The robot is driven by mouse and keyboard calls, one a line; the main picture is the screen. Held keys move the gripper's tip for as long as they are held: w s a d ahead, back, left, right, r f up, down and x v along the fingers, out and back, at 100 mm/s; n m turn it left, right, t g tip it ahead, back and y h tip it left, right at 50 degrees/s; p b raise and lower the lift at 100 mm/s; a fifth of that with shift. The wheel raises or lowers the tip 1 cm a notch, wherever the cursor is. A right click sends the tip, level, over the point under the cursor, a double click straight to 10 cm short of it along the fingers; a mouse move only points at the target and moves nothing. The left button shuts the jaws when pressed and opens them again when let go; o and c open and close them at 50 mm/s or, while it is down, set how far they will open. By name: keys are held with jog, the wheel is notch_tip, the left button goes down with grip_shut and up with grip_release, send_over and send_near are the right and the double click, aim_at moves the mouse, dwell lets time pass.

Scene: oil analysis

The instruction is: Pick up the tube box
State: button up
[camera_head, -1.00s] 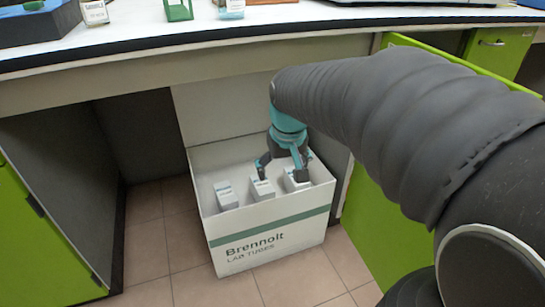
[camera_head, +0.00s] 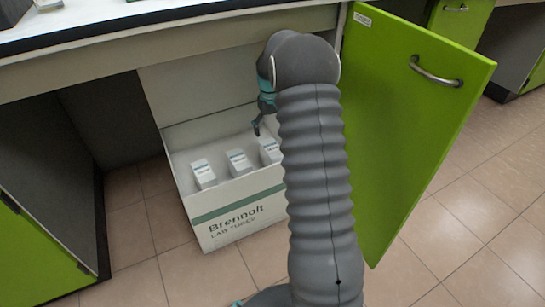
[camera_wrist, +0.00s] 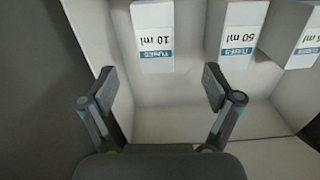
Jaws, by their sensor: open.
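Three small white tube boxes stand in a row inside an open white carton (camera_head: 238,217) marked "Brennolt LAB TUBES". In the head view they are the left box (camera_head: 204,174), the middle box (camera_head: 239,163) and the right box (camera_head: 269,151). In the wrist view, labels read upside down: a 10 ml box (camera_wrist: 154,38), a 50 ml box (camera_wrist: 236,38) and a third box (camera_wrist: 297,40) cut off at the edge. My gripper (camera_wrist: 159,78) is open and empty, its fingers spread short of the 10 ml box. In the head view my arm partly hides it above the carton's right back.
The carton sits on the tiled floor (camera_head: 135,240) under a white bench top (camera_head: 180,15). A green cabinet door (camera_head: 410,130) stands open at the right, close beside my arm. Another green cabinet (camera_head: 35,250) is at the left, with an open recess beside it.

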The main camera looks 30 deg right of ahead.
aim_at(271, 147)
jog(key=shift+w+d, duration=0.15)
jog(key=shift+w, duration=0.25)
jog(key=shift+f, duration=0.35)
notch_tip(271, 147, down, 8)
jog(key=shift+r+b, duration=0.1)
jog(key=shift+b, duration=0.55)
jog(key=shift+s+d+f+b, duration=0.15)
jog(key=shift+f+b, duration=0.15)
jog(key=shift+f, duration=1.05)
jog(key=shift+d+f+b, duration=0.1)
jog(key=shift+f+b, duration=0.15)
jog(key=shift+f, duration=1.05)
jog(key=shift+c, duration=0.2)
